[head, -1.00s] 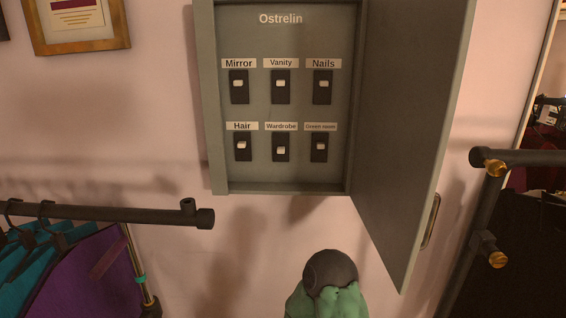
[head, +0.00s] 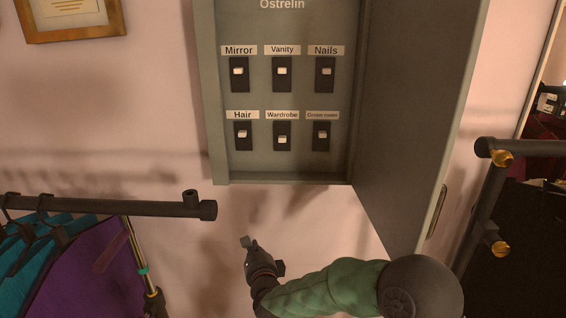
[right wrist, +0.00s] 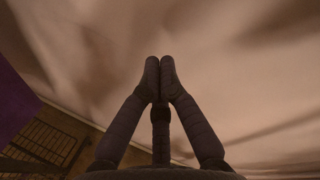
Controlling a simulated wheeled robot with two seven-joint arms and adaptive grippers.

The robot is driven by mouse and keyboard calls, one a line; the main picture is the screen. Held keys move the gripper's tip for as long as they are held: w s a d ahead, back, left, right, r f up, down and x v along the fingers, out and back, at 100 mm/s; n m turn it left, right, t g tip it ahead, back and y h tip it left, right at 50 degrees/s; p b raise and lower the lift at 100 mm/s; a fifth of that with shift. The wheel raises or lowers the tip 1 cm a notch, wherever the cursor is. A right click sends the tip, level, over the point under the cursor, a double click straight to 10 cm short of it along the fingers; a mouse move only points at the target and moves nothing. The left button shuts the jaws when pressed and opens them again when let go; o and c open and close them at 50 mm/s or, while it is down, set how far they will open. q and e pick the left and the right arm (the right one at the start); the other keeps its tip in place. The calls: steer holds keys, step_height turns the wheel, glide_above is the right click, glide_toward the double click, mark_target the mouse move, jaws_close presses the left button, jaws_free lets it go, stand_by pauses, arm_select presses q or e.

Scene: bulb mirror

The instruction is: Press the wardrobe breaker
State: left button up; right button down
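The wardrobe breaker (head: 282,137) is the middle switch of the lower row in the open grey breaker box (head: 222,110), under a "Wardrobe" label (head: 282,115). Its pale toggle sits a little lower than those beside it. My right gripper (head: 247,242) is below the box, left of and under the wardrobe breaker, apart from it and pointing up. In the right wrist view its fingers (right wrist: 160,65) meet at the tips with nothing between them. My left gripper is not in view.
Other breakers surround it: Hair (head: 243,135), Green room (head: 321,135), Vanity (head: 282,74). The box door (head: 415,110) hangs open on the right. A clothes rail (head: 110,208) is at left and a dark rack (head: 492,195) at right.

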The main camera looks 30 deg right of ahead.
mark_target(283, 145)
steer(key=s+d+r+m+t+h, duration=0.1)
steer(key=s+d+r+m+h, duration=0.1)
steer(key=r+m, duration=0.4)
steer(key=s+d+r+m+t+h, duration=0.1)
steer(key=d+r+m+h, duration=0.3)
steer(key=r, duration=0.9)
steer(key=s+m, duration=0.1)
steer(key=m, duration=0.2)
steer(key=shift+s+d+r+h, duration=0.2)
steer(key=shift+s+d+h, duration=0.15)
steer(key=shift+h, duration=0.05)
steer(key=x, duration=1)
steer(key=shift+w+r, duration=0.1)
steer(key=shift+w, duration=0.05)
step_height(283, 145, up, 3)
steer(key=shift+a+r, duration=0.1)
steer(key=shift+r, duration=0.4)
